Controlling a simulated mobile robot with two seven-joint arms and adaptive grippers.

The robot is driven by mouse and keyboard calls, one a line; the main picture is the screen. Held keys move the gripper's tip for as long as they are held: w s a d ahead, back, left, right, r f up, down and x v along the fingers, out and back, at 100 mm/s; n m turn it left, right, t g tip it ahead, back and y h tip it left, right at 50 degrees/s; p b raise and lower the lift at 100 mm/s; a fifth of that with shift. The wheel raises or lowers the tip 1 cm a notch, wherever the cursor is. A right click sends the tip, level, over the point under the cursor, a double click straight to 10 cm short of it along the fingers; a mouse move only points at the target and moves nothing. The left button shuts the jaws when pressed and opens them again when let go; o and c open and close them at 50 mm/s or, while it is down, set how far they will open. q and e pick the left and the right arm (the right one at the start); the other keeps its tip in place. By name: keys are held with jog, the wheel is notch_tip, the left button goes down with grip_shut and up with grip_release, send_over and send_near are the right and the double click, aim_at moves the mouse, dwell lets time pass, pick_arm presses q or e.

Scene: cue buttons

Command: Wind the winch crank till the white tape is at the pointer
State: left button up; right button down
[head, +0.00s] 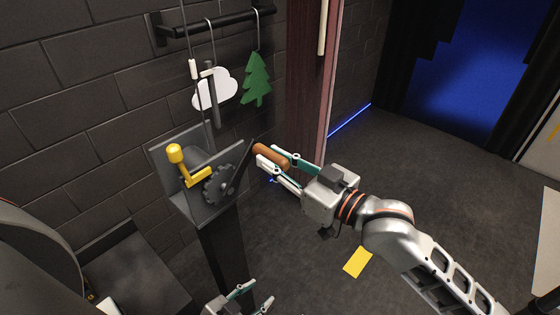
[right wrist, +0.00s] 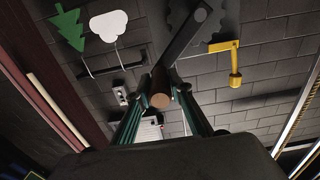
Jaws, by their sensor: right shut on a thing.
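The winch (head: 170,150) is a dark grey bracket on a post, with a toothed gear (head: 219,187) and a dark crank arm (head: 240,165). The crank ends in a brown wooden handle (head: 272,155). My right gripper (head: 268,159) is shut on this handle; the right wrist view shows the handle's round end (right wrist: 160,101) between the fingers. A white band, seemingly the tape (head: 193,69), is on the thin line above the winch. A small white piece beside it, possibly the pointer (head: 207,73), sits near the same height. My left gripper (head: 252,298) is low, open and empty.
A yellow lever with a ball knob (head: 175,154) stands on the winch. A white cloud (head: 222,92) and green tree (head: 257,78) hang from a black rail (head: 225,22) on the brick wall. A yellow floor mark (head: 357,262) lies on open floor to the right.

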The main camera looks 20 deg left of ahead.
jog(key=shift+f, duration=0.3)
jog(key=shift+f, duration=0.1)
jog(key=shift+w+d+f+b, duration=0.1)
jog(key=shift+w+f+b, duration=0.25)
jog(key=shift+f+b, duration=0.3)
jog(key=shift+w+d+f+b, duration=0.1)
jog(key=shift+w+f+b, duration=0.25)
jog(key=shift+f+b, duration=0.25)
jog(key=c, duration=2.1)
grip_release()
jog(key=shift+w, duration=0.1)
jog(key=o, duration=0.4)
jog(key=shift+w+a+r, duration=0.1)
jog(key=shift+r, duration=0.2)
